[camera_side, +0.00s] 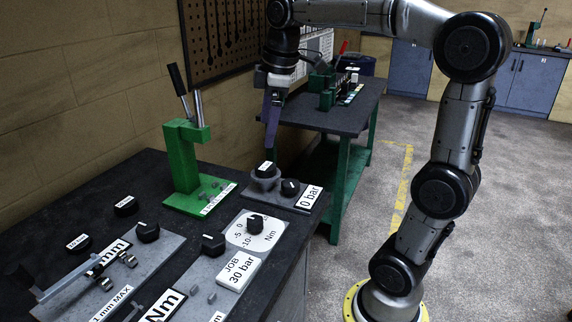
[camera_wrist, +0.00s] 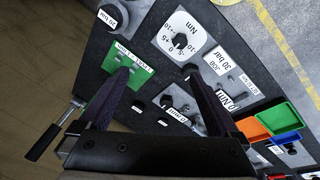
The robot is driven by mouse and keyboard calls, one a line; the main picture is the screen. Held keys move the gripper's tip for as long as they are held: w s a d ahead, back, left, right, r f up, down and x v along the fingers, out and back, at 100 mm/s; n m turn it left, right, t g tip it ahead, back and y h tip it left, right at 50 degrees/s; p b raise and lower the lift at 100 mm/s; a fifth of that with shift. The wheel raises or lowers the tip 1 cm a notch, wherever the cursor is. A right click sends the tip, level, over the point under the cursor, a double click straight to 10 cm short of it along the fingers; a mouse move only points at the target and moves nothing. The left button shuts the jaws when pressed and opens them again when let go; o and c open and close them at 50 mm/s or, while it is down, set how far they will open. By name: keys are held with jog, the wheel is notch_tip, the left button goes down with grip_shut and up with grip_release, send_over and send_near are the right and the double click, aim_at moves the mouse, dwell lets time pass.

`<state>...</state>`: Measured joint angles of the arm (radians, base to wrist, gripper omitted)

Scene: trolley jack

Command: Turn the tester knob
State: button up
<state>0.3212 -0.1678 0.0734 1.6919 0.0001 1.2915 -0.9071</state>
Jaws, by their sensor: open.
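Several black knobs stand on the dark bench, and I cannot read which is labelled as the tester. One knob (camera_side: 290,187) is on a grey plate beside a "0 bar" label (camera_side: 309,197). A labelled black cap (camera_side: 265,169) sits on a round grey holder beside it. Another knob (camera_side: 255,221) is on a white Nm dial; this knob also shows in the wrist view (camera_wrist: 181,41). My gripper (camera_side: 270,146) hangs above the round holder, apart from it. In the wrist view my gripper (camera_wrist: 156,72) is open and empty, with its dark fingers wide apart.
A green stand (camera_side: 182,158) with upright levers rises left of my gripper. A "JOB 30 bar" card (camera_side: 239,271) lies in front of the dial. Grey fixtures with knobs fill the near bench. A second bench (camera_side: 345,115) with small parts stands behind.

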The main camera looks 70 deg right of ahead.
jog(key=w+d+f+m+g, duration=0.1)
jog(key=w+d+f+m, duration=0.25)
jog(key=d, duration=0.35)
jog(key=m+g+y, duration=0.1)
jog(key=m+g, duration=0.1)
send_near(291, 182)
jog(key=shift+n, duration=0.25)
notch_tip(291, 182, down, 8)
jog(key=shift+s+f, duration=0.15)
jog(key=shift+f, duration=0.1)
jog(key=shift+c, duration=0.3)
jog(key=c, duration=1.3)
